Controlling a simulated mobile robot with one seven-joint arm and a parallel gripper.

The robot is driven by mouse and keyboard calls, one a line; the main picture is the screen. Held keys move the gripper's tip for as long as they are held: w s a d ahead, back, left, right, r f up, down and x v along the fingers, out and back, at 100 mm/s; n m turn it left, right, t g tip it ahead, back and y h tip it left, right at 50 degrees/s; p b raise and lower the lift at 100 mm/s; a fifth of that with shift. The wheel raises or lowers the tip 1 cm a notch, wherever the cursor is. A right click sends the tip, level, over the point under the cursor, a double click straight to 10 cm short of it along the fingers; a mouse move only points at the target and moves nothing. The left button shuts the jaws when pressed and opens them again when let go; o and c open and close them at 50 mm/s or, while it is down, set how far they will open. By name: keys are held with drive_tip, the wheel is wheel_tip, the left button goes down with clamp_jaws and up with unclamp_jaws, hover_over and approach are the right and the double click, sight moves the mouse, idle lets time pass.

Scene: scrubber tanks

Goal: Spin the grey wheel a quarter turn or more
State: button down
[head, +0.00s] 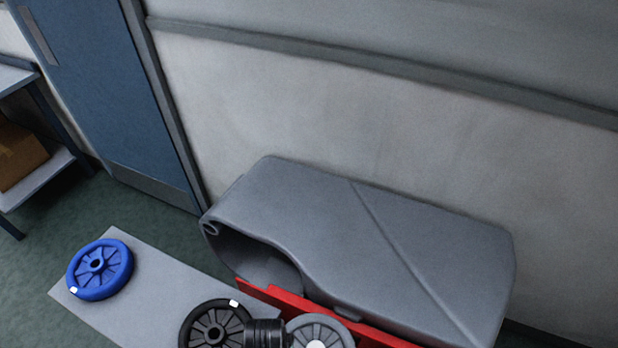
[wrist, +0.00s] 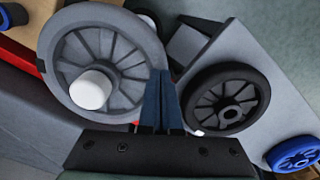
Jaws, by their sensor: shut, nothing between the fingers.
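The grey wheel (wrist: 122,92) has spokes and a white hub knob (wrist: 91,90) and fills the upper left of the wrist view. In the head view the grey wheel (head: 341,330) shows at the bottom edge, partly cut off. My gripper (wrist: 164,74) is shut and empty, with its blue fingers together. The fingertips show beside the wheel's right rim in the wrist view. I cannot tell whether they touch it.
A black wheel (wrist: 228,99) and a blue wheel (head: 99,270) are by a grey plate (head: 150,300). A grey tank (head: 400,250) with a red panel (head: 285,300) stands behind the grey wheel. A wall and a blue door (head: 105,90) are behind.

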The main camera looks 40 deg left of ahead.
drive_tip(key=shift+f+b, duration=0.35)
drive_tip(key=shift+f, duration=0.2)
drive_tip(key=shift+s+d+r+p, duration=0.1)
drive_tip(key=shift+s+d+p, duration=0.25)
drive_tip(key=shift+d+p, duration=0.4)
drive_tip(key=shift+s+d, duration=0.1)
drive_tip(key=shift+d, duration=0.2)
drive_tip(key=shift+s+d+p, duration=0.2)
drive_tip(key=shift+d+p, duration=0.25)
drive_tip(key=shift+d, duration=0.65)
